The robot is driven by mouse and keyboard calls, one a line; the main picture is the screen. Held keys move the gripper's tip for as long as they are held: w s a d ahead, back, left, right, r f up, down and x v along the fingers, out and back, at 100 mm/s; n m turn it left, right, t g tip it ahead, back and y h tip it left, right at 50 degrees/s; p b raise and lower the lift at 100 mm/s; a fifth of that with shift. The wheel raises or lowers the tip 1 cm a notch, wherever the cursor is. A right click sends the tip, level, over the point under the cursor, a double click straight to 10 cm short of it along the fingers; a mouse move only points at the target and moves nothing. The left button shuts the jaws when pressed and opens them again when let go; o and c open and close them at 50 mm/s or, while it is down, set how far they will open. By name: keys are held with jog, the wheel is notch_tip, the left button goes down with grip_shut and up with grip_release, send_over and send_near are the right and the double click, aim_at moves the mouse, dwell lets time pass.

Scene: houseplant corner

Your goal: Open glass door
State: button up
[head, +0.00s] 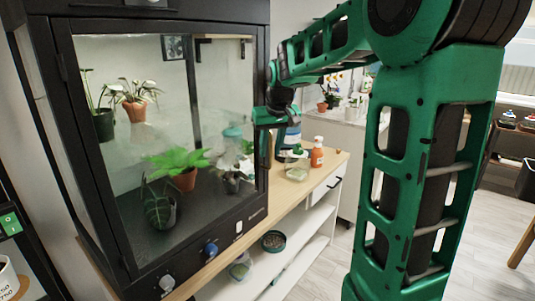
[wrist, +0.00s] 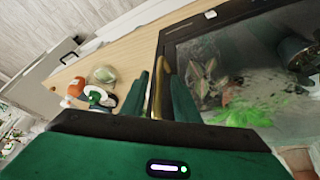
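The glass door (head: 165,75) is the black-framed front of a plant cabinet and appears shut. Its hinge side is at the left in the head view. In the head view my gripper (head: 270,117) is at the door's right edge. In the wrist view my gripper (wrist: 160,84) has two green fingers apart, with a brass-coloured handle (wrist: 164,87) between them. The handle is close to the right finger, and a gap shows on its left. Contact is not clear. The glass (wrist: 285,80) shows at the right.
Potted plants stand inside the cabinet, including a broad-leaved one (head: 178,162). An orange bottle (head: 317,153) and a glass bowl (head: 297,168) stand on the wooden top (head: 292,191) right of the cabinet. A bowl (head: 273,241) sits on the shelf below.

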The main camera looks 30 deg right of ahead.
jog(key=shift+x, duration=0.9)
grip_shut()
jog(key=shift+s, duration=0.15)
